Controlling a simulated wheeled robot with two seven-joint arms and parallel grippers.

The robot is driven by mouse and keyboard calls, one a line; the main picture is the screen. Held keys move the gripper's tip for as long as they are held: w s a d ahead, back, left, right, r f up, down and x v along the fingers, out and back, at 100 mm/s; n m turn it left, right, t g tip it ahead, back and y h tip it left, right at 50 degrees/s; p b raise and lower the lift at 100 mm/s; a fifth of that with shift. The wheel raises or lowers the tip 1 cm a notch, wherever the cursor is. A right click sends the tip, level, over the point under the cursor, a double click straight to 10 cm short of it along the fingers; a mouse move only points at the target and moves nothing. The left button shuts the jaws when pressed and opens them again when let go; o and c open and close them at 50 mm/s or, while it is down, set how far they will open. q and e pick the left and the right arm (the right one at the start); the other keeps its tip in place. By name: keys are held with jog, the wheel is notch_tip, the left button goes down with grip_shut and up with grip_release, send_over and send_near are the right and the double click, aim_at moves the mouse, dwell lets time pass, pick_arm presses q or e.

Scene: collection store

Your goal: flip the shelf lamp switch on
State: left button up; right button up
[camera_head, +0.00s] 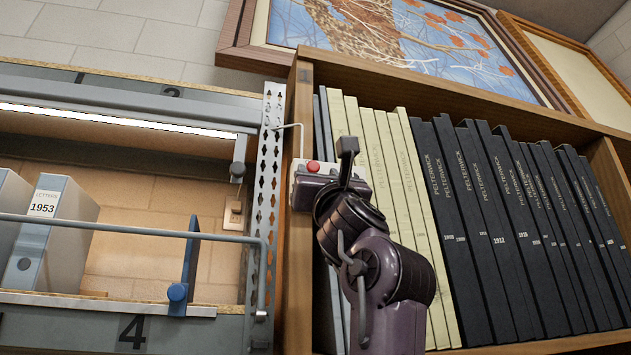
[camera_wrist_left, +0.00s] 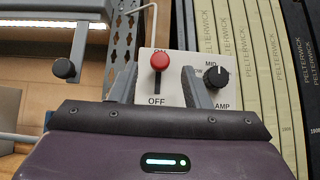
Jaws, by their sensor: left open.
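The shelf lamp switch is a pale box on the side of the wooden bookcase, beside the perforated metal upright. Its red knob (camera_head: 313,166) also shows in the left wrist view (camera_wrist_left: 160,61), at the upper, ON end of a dark slot, with OFF printed below. The switch plate (camera_wrist_left: 178,93) also bears a black round dial (camera_wrist_left: 217,76). My left gripper (camera_head: 343,164) is open in front of the switch. In the wrist view its two fingers (camera_wrist_left: 160,84) stand either side of the slot, with nothing held. Whether they touch the plate is unclear.
The shelf lamp strip (camera_head: 120,121) is bright under the left shelf. A grey letters box (camera_head: 55,225) and a blue divider (camera_head: 190,265) stand below it. Pale and black books (camera_head: 490,230) fill the bookcase right of the switch. A thin cable (camera_head: 300,135) runs into the switch.

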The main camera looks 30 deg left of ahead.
pick_arm(q)
jog(key=b+v, duration=0.1)
jog(key=v, duration=0.3)
jog(key=shift+b, duration=0.3)
pick_arm(e)
notch_tip(320, 180, down, 3)
jog(key=shift+r, duration=0.15)
pick_arm(q)
jog(key=shift+r, duration=0.1)
